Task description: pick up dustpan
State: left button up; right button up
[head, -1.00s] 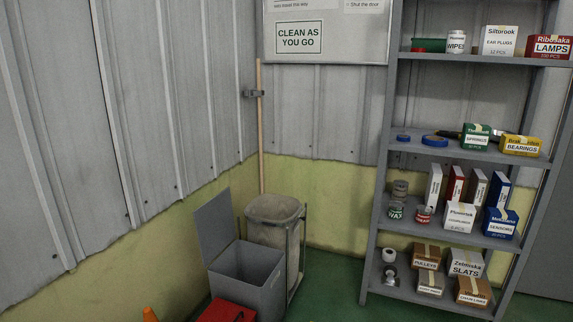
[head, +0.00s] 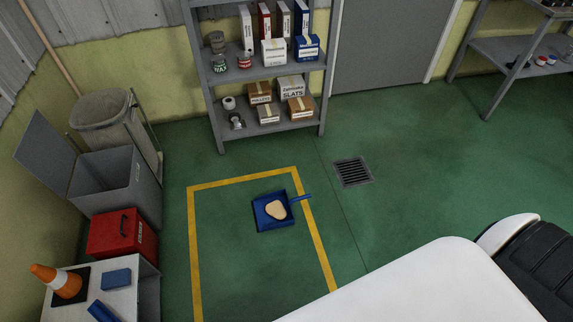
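A blue dustpan (head: 265,219) lies on the green floor in the head view, inside a yellow-taped rectangle near its right side. Its handle (head: 300,198) points right, over the yellow line. A flat tan piece (head: 276,209) lies in the pan. Neither of my grippers shows in the head view.
A grey shelf rack (head: 328,100) with boxes stands behind. At left are a grey open-lidded bin (head: 104,190), a trash bag on a stand (head: 104,110), a red toolbox (head: 118,236) and a small table (head: 125,290) bearing an orange cone (head: 58,280). A floor drain (head: 353,172) lies right of the dustpan.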

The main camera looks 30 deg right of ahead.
aim_at(271, 210)
jog(key=z, duration=0.7)
jog(key=i, duration=0.2)
jog(key=l+z, duration=0.05)
